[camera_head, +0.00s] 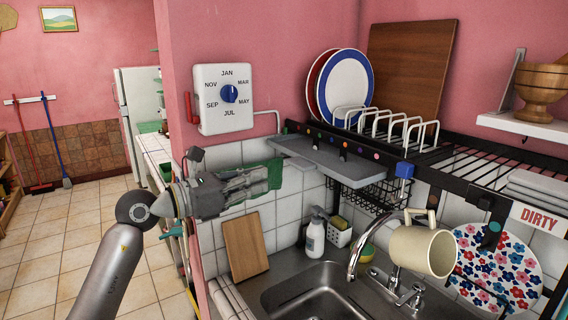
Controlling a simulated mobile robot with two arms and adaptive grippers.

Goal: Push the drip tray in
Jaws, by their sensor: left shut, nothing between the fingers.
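The grey drip tray (350,171) sits beneath the black pot shelf (440,162) on the wall and juts out past the shelf's front edge. My left gripper (264,178) comes in from the left, a little below and to the left of the tray's left end. Its fingers are shut with nothing between them, and it looks apart from the tray. A green cloth hangs just behind the fingertips. My right gripper is not in view.
Plates, a wire rack and a wooden board (410,72) stand on the shelf. A cream mug (423,252) hangs in front at the right. Below are a sink (315,292), tap, spray bottle (315,238) and cutting board (245,247). A dial box (224,98) is on the wall.

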